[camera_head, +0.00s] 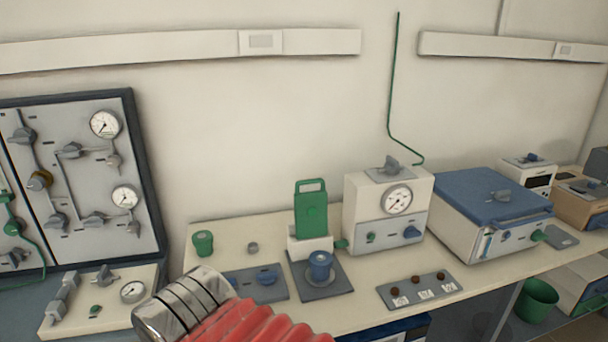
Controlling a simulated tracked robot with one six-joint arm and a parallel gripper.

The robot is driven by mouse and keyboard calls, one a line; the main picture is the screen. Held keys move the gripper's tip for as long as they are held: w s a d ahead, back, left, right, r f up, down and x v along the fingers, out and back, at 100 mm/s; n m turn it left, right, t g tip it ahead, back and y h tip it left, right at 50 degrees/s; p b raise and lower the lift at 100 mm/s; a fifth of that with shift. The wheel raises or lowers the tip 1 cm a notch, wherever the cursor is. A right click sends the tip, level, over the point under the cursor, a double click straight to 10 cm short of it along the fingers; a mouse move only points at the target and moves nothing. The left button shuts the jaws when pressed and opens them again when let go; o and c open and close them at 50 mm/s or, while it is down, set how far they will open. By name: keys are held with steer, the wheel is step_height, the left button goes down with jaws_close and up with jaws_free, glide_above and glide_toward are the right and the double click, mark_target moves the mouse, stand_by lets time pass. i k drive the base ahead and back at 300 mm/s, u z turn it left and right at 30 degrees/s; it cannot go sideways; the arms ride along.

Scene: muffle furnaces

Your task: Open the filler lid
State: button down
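No part is clearly marked as the filler lid. A small blue cylinder with a cap (320,265) stands upright on a dark plate (322,290) in front of a green handled block (311,212). A cream unit (389,209) with a gauge has a grey knob on top. My arm, with red ribbed sleeve and metal collar, crosses the bottom, left of the blue cylinder. No gripper fingers show.
The cream bench (225,226) carries a green cup (203,243), a blue-knobbed plate (252,285) and a grey plate with several brown knobs (419,290). A gauge panel (85,170) stands at left. A thin green pipe (393,90) runs down the wall. A green bucket (537,299) is below.

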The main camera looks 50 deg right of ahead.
mark_target(310, 207)
steer(key=k, duration=0.5)
steer(key=z, duration=0.7)
steer(key=i, duration=0.7)
steer(key=z, duration=0.1)
